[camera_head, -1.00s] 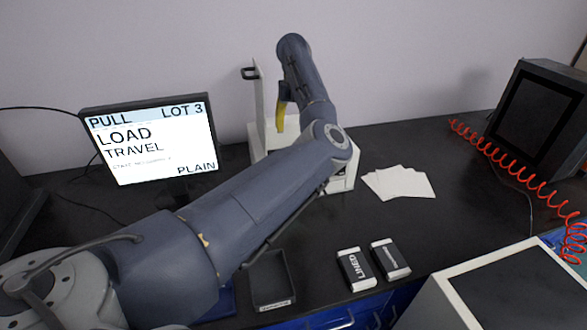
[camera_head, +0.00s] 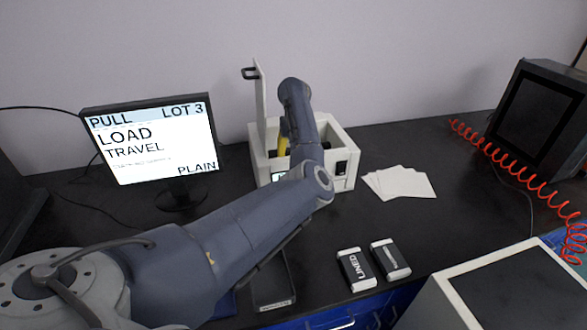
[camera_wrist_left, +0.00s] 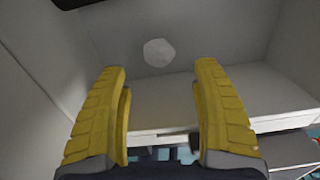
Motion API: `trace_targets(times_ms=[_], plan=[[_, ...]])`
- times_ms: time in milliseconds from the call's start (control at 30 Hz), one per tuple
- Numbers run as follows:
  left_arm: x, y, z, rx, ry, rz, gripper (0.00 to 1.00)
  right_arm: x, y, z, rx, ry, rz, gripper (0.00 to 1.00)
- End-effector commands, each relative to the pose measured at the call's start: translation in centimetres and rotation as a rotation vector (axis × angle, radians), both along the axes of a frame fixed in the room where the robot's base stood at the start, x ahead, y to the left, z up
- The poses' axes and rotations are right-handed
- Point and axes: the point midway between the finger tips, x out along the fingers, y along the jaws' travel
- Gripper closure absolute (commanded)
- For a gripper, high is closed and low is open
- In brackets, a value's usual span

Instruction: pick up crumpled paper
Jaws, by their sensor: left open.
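A small whitish round lump, which looks like the crumpled paper (camera_wrist_left: 158,52), lies inside a pale box in the left wrist view. My left gripper (camera_wrist_left: 160,72) is open, with its yellow fingers on either side below the lump in the picture and nothing between them. In the head view the left gripper (camera_head: 283,146) shows as a bit of yellow inside the open white box (camera_head: 338,183); my arm covers much of it. The lump is hidden in the head view.
The box lid (camera_head: 261,100) stands upright. A monitor (camera_head: 150,140) is left of the box; white sheets (camera_head: 400,183) lie right of it. Two small packs, lined (camera_head: 355,268) and another (camera_head: 391,259), and a black tray (camera_head: 273,298) lie in front.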

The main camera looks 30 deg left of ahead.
Motion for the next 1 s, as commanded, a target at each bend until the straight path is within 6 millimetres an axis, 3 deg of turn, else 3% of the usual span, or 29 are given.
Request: trace_targets(times_ms=[400,767,1000], plan=[[0.0,0.2,-4.5,0.000,0.001,0.000,0.35,0.0,0.0,0.0,0.000,0.001,0.000,0.00],[0.0,0.2,-4.9,-0.001,0.001,0.000,0.34,-0.1,0.0,0.0,0.000,0.001,0.000,0.00],[0.0,0.2,-4.9,-0.001,0.001,0.000,0.62,-0.1,0.0,0.0,0.000,0.001,0.000,0.00]])
